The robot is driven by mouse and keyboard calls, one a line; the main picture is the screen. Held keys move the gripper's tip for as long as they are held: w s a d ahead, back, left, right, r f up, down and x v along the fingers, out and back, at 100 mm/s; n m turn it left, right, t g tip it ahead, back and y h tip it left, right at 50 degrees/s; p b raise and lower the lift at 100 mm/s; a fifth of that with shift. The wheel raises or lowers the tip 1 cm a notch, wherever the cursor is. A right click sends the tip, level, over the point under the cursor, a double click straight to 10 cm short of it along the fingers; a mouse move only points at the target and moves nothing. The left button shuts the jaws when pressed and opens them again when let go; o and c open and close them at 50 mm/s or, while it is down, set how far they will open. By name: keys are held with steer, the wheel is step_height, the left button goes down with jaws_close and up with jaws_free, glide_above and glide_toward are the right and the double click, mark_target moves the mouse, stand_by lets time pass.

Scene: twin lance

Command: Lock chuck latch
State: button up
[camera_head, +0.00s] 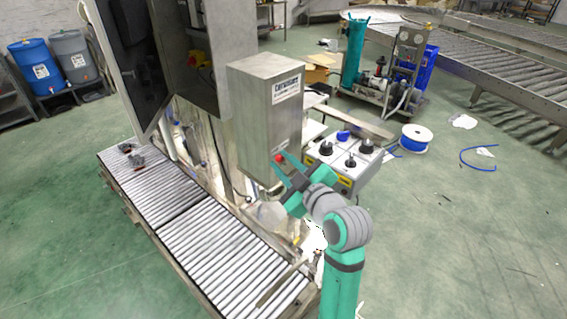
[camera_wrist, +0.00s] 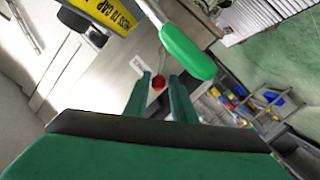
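My gripper (camera_head: 281,182) is in front of the grey metal cabinet, beside the control box, in the head view. In the wrist view its two green fingers (camera_wrist: 161,88) are apart, with nothing seen held between them. A red round knob or button (camera_wrist: 158,82) shows beyond the gap between the fingers; a red spot also shows by the upper finger in the head view (camera_head: 280,158). A green rounded handle (camera_wrist: 188,52) on a pale metal bar lies just beyond the fingertips, apparently not gripped. I cannot tell which part is the chuck latch.
The metal cabinet (camera_head: 262,115) stands behind my gripper. A control box (camera_head: 347,172) with black knobs is close on its right. A yellow label (camera_wrist: 108,14) shows at the upper left of the wrist view. A roller conveyor (camera_head: 215,250) runs below left.

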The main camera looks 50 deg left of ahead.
steer(key=v, duration=1.1)
stand_by(0.4)
